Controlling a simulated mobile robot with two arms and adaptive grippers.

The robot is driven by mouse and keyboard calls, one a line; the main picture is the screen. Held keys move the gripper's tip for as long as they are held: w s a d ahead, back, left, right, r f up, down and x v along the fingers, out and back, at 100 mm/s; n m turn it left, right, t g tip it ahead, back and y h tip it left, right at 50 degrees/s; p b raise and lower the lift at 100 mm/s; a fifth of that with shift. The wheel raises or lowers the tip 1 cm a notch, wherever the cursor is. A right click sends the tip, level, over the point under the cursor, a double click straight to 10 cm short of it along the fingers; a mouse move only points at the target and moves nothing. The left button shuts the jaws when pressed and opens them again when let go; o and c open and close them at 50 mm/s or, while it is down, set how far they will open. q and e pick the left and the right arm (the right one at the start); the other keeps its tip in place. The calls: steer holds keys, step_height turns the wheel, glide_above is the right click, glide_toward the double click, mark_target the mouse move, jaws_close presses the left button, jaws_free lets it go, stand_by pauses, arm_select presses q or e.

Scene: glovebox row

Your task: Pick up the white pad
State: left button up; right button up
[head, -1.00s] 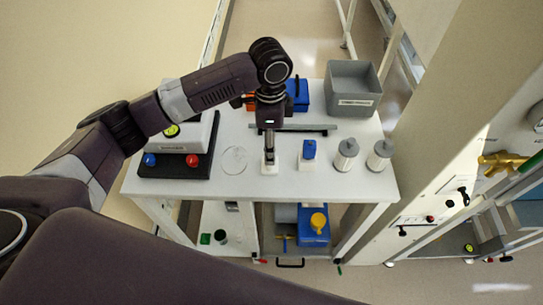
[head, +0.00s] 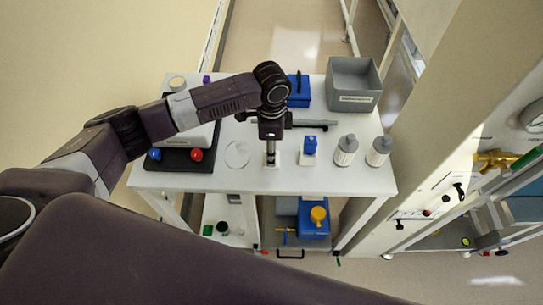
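A small white pad (head: 271,162) lies near the front edge of the white table, mostly covered by my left gripper. My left gripper (head: 270,155) points down at the pad from above. Its fingers are seen nearly edge-on, so their opening and any grip on the pad cannot be made out. My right gripper is not in view.
On the white table (head: 250,180), a blue-topped item (head: 309,146) stands just right of the pad. Two grey-and-white bottles (head: 346,150) (head: 379,151) stand further right. A clear round dish (head: 237,154) lies to the left. A grey bin (head: 354,84) and a blue box (head: 298,90) are behind.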

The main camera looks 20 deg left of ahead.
arm_select(q)
steer(key=shift+c, duration=0.4)
steer(key=shift+r, duration=0.3)
step_height(320, 180, up, 19)
steer(key=b, duration=0.3)
steer(key=shift+r, duration=0.2)
